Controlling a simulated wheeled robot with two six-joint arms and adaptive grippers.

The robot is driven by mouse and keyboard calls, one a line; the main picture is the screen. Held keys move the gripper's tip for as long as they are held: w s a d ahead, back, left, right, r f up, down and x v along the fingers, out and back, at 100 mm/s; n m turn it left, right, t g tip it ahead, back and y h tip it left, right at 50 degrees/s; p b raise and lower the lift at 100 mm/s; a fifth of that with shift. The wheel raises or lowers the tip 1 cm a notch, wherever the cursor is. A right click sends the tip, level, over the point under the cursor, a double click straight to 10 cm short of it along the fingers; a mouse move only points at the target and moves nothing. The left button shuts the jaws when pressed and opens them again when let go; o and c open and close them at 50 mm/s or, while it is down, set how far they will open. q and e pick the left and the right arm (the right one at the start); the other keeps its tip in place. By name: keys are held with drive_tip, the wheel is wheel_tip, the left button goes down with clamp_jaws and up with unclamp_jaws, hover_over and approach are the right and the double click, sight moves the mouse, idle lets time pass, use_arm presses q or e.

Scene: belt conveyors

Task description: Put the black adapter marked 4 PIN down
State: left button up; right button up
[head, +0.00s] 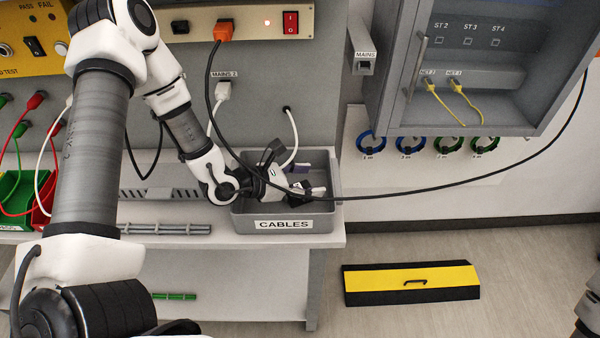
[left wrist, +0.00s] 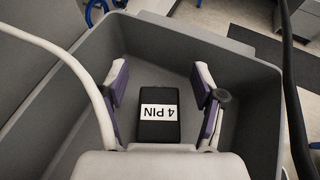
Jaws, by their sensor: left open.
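The black adapter with the white 4 PIN label (left wrist: 159,112) lies in the grey bin marked CABLES (left wrist: 255,85). In the left wrist view it sits between the two purple-padded fingers of my left gripper (left wrist: 160,88), with a visible gap on each side. My left gripper is open and holds nothing. In the head view my left gripper (head: 303,178) reaches into the CABLES bin (head: 242,222), which stands at the right end of the bench. The adapter is mostly hidden there by the gripper. My right gripper is not in view.
A black cable (head: 420,193) runs from an orange plug (head: 224,31) down across my left gripper and off right. White cables hang near the bin. Green and red bins (head: 12,190) are at left. A yellow-black ramp (head: 410,282) lies on the floor.

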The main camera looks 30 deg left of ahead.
use_arm(q)
drive_tip(key=shift+r+p, duration=0.55)
drive_tip(key=shift+r, duration=0.2)
drive_tip(key=shift+s+a, duration=0.25)
drive_tip(key=shift+a, duration=0.05)
drive_tip(key=v, duration=0.2)
drive_tip(key=p+v, duration=0.1)
drive_tip(key=v, duration=0.1)
drive_tip(key=p+v, duration=0.1)
drive_tip(key=v, duration=0.1)
drive_tip(key=shift+r, duration=0.3)
drive_tip(key=p+v, duration=0.1)
drive_tip(key=p, duration=0.1)
drive_tip(key=p+v, duration=0.4)
drive_tip(key=shift+s+f, duration=0.2)
drive_tip(key=shift+f, duration=0.1)
